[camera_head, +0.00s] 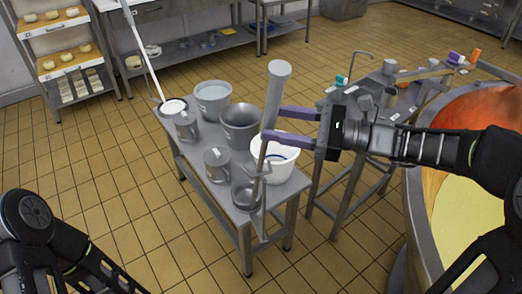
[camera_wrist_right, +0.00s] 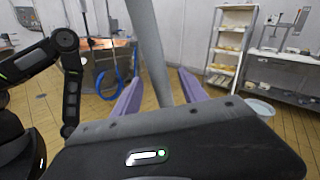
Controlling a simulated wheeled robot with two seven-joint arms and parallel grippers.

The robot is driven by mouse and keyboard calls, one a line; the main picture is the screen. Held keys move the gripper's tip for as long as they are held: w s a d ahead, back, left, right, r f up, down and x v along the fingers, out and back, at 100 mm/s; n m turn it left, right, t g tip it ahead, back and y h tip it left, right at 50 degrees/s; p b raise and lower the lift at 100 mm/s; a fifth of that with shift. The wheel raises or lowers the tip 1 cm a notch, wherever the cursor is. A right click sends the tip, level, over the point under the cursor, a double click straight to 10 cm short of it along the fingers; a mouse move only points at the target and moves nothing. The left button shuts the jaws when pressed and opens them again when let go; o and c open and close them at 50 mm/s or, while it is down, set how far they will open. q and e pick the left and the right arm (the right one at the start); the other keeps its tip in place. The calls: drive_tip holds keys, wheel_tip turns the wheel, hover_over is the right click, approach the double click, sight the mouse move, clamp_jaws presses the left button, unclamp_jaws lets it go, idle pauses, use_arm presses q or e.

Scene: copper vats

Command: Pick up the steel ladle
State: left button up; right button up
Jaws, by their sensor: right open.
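A long grey rod (camera_head: 278,92), which looks like the steel ladle's handle, stands nearly upright in front of the low steel table (camera_head: 222,212). It is thick at the top and thins downward. I cannot tell clearly where its lower end or bowl is. My right gripper (camera_head: 276,124) comes in from the right with its two purple fingers spread at the rod. In the right wrist view the rod (camera_wrist_right: 150,50) stands between the open fingers, not visibly clamped. My left arm shows at the lower left of the head view; its gripper is out of view.
The low table holds several grey vessels, a white bucket (camera_head: 285,165) and a small steel bowl (camera_head: 246,196). A second steel stand (camera_head: 345,185) is close to its right. A large copper vat (camera_head: 490,110) fills the right side. Tiled floor is free at left.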

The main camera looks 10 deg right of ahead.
drive_tip(key=p+x, duration=0.1)
drive_tip(key=x, duration=0.4)
drive_tip(key=shift+w, duration=0.1)
drive_tip(key=shift+c, duration=0.3)
idle(0.4)
clamp_jaws()
idle(0.4)
